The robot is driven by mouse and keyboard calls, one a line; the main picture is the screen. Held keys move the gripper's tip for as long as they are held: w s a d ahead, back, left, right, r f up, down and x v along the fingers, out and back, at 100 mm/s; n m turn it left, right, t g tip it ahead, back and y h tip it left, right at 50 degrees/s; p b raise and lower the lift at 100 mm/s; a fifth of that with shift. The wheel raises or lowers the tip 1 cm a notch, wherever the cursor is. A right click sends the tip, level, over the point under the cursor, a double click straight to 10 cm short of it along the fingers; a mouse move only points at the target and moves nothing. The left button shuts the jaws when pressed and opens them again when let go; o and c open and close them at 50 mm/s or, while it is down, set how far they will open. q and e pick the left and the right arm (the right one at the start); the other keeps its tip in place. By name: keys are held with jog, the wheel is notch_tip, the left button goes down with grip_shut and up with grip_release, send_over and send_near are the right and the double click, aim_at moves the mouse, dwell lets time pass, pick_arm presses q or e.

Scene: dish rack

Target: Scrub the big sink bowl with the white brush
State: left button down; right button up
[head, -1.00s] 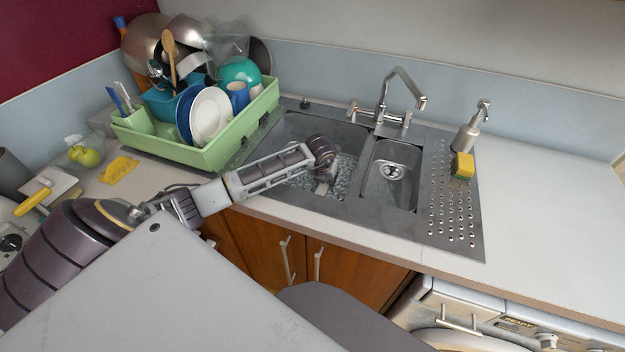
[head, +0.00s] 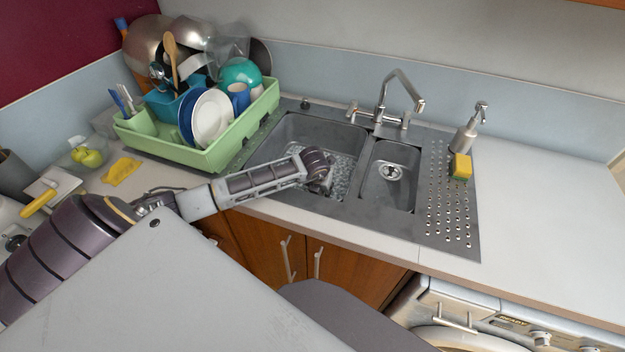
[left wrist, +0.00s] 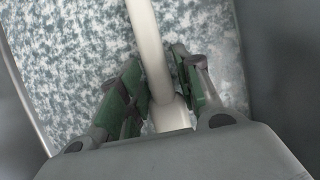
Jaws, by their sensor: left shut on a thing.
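The big sink bowl (head: 290,131) is the left, larger basin of the steel sink. Its floor (left wrist: 70,60) looks speckled white and grey-green in the left wrist view. My left gripper (left wrist: 160,88) reaches down into this bowl and is shut on the white brush (left wrist: 146,40). The brush's pale handle runs between the fingers toward the top of that view. Its bristles are not visible, so I cannot tell whether they touch the floor. In the head view my left wrist hides most of the gripper (head: 318,182) and brush. My right gripper is not in view.
The small bowl (head: 391,187) lies to the right, with the tap (head: 383,95) behind. A green dish rack (head: 205,155) full of dishes stands left. The right counter (head: 545,200) is clear.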

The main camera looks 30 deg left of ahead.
pick_arm(q)
jog(key=shift+w, duration=0.1)
jog(key=shift+w+a+f+b, duration=0.1)
jog(key=shift+w+a+b, duration=0.1)
jog(key=shift+w+b, duration=0.3)
jog(key=shift+w+a+b, duration=0.25)
jog(key=shift+w+b, duration=0.55)
jog(key=shift+w, duration=0.45)
jog(key=shift+w+a+b, duration=0.2)
jog(key=shift+w+b, duration=0.1)
jog(key=shift+w, duration=0.25)
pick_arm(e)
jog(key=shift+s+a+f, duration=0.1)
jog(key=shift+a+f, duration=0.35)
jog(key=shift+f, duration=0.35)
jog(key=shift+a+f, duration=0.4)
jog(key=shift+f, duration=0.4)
